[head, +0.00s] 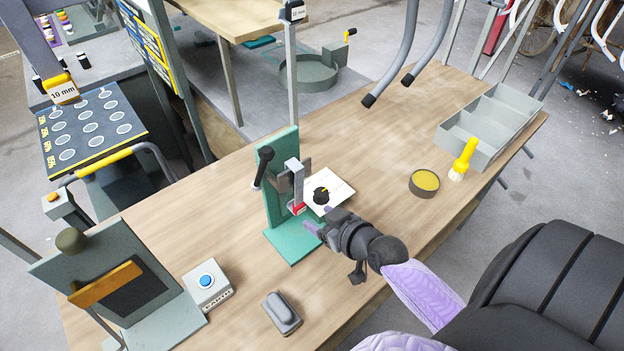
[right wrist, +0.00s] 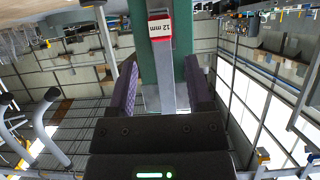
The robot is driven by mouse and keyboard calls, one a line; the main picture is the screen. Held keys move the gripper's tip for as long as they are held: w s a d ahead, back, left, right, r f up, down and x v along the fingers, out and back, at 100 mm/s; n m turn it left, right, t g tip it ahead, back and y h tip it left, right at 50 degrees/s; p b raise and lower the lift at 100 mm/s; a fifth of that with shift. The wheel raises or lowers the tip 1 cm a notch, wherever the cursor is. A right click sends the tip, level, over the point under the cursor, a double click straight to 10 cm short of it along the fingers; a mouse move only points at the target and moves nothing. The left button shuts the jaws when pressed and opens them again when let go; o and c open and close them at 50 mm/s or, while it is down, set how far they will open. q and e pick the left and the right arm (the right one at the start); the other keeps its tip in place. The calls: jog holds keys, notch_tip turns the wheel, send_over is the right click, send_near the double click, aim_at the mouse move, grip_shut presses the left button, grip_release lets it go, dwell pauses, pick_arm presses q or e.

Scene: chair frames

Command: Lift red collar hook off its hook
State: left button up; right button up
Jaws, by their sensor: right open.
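The red collar hook (head: 299,208) hangs upright on the front of a green stand (head: 283,247). It is a grey bar with a red band near its lower end. In the right wrist view the hook (right wrist: 160,27) shows its red band and a "12 mm" label, upside down. My right gripper (head: 312,229) is beside the hook's lower end. In the right wrist view my right gripper (right wrist: 162,88) is open, with a purple-padded finger on each side of the grey bar and gaps between. The peg behind the hook is mostly hidden. My left gripper is not in view.
A white card with a black knob (head: 321,195) lies right of the stand. A yellow-filled tin (head: 424,183), a brush (head: 463,160) and a grey divided tray (head: 497,117) stand farther right. A blue-button box (head: 206,284) and a grey block (head: 282,312) are in front.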

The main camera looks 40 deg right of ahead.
aim_at(302, 209)
jog(key=b+x, duration=0.2)
jog(key=x, duration=0.1)
jog(key=b+x, duration=0.3)
jog(key=x, duration=0.1)
jog(key=shift+a+f+b, duration=0.1)
jog(key=shift+f+b, duration=0.25)
jog(key=shift+w+r, duration=0.1)
jog(key=shift+r, duration=0.1)
jog(key=shift+c, duration=1)
jog(key=shift+r, duration=0.1)
jog(key=c, duration=0.5)
grip_shut()
